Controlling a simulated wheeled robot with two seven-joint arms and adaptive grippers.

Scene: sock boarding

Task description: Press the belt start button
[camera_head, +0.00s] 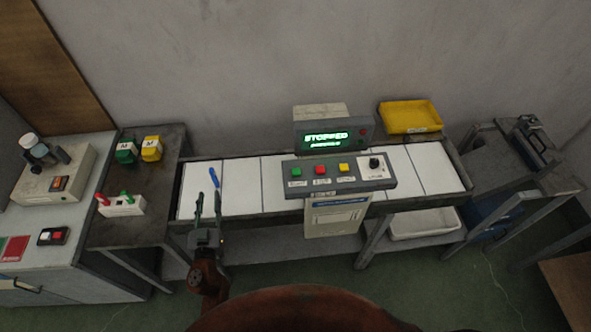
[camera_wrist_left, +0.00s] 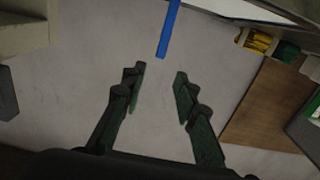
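The control panel (camera_head: 335,184) stands in front of the belt in the head view. It carries a green button (camera_head: 296,171), a red button (camera_head: 320,169), a yellow button (camera_head: 344,167) and a black knob (camera_head: 374,163); their labels are too small to read. The display (camera_head: 326,138) above reads STOPPED in green. My left gripper (camera_head: 208,204) is left of the panel, over the belt's front edge, with its fingers apart and nothing between them. Its fingers also show apart in the left wrist view (camera_wrist_left: 160,88). My right gripper is not in view.
The white belt (camera_head: 240,185) runs behind the panel, with a blue stick-like thing (camera_head: 214,177) near my left gripper. A yellow tray (camera_head: 409,116) stands behind the belt. A dark table (camera_head: 150,180) at left holds green and yellow blocks. A white bin (camera_head: 425,223) sits below.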

